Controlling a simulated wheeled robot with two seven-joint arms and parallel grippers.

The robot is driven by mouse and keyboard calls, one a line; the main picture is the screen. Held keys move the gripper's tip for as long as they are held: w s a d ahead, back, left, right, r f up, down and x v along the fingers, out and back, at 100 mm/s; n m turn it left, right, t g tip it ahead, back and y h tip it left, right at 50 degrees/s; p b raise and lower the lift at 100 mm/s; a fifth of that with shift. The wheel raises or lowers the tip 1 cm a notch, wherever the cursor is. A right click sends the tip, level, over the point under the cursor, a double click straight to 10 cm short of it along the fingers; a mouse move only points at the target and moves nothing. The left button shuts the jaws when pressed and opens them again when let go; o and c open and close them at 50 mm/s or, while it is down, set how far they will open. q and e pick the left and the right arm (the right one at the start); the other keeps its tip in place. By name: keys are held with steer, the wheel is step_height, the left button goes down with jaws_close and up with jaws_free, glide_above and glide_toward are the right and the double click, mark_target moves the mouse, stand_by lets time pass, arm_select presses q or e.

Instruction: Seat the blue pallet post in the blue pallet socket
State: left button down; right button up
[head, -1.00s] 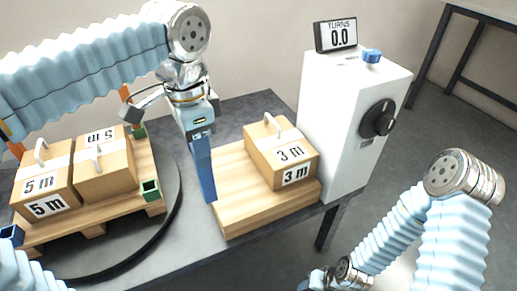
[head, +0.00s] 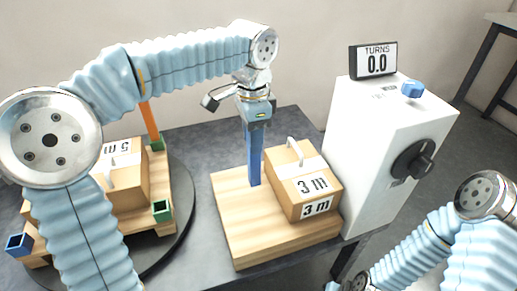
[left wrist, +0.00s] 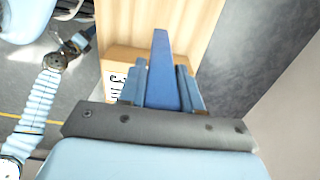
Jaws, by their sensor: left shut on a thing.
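The blue post (head: 255,158) hangs upright in my left gripper (head: 255,122), which is shut on its upper part. In the left wrist view the post (left wrist: 160,75) sits between the fingers (left wrist: 160,95). Its lower end is over the light wooden board, beside the 3 m box; I cannot tell if it touches the board. The blue socket (head: 19,243) is at the near left corner of the pallet (head: 150,238), far left of the post. My right gripper is small and dark in the left wrist view (left wrist: 76,42); its fingers are unclear.
Green sockets (head: 162,210) are on the pallet's right side, with an orange post (head: 149,122) at the back. A 5 m box (head: 126,178) is on the pallet. The 3 m box (head: 302,180) is on the board (head: 238,238). A white cabinet (head: 372,150) stands right.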

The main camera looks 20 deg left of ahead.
mark_target(254, 161)
arm_select(q)
step_height(254, 161, down, 6)
steer(key=w, duration=0.2)
steer(key=shift+w+d, duration=0.25)
steer(key=shift+f, duration=0.15)
steer(key=shift+f, duration=0.15)
steer(key=c, duration=0.8)
jaws_free()
